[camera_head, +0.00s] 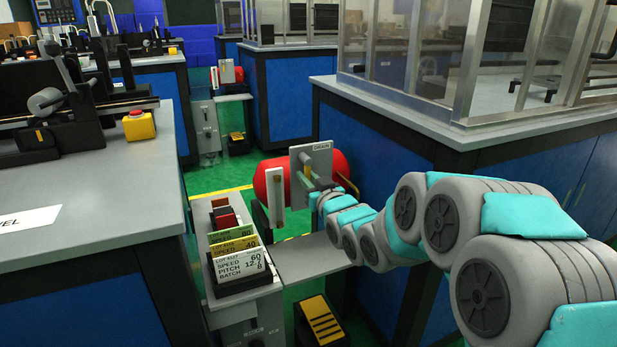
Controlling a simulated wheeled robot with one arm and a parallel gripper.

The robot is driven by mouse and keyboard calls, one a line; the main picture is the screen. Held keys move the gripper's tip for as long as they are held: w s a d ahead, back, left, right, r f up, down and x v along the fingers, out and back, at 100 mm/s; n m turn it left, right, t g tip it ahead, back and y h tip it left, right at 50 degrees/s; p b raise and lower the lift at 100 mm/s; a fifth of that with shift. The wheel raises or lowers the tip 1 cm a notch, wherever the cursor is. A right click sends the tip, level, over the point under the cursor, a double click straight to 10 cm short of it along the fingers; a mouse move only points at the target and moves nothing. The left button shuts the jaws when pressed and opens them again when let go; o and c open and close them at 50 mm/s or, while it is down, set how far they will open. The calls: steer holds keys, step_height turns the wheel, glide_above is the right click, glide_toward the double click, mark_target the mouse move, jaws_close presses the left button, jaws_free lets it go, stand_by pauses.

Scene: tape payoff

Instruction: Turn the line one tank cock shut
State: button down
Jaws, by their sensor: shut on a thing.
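A red tank (273,182) lies on its side beside the blue cabinet, beyond the near bench. A small yellow cock handle (307,172) shows against this plate. My gripper (314,186) is at the plate, at the end of my grey and teal arm that reaches in from the right. It is shut on the cock handle; the fingers are small and partly hidden. The handle's exact angle is hard to tell.
A white upright gauge (275,188) stands left of the plate. A card rack (240,286) sits on a narrow grey stand. A yellow-striped pedal (322,321) is on the green floor. Benches flank the aisle; a similar red tank (227,71) stands farther back.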

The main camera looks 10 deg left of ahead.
steer(key=shift+f, duration=0.1)
steer(key=c, duration=0.8)
jaws_free()
steer(key=shift+s, duration=0.1)
steer(key=v, duration=0.7)
steer(key=shift+s+d+b, duration=0.2)
steer(key=shift+s+b, duration=0.05)
steer(key=shift+b, duration=0.1)
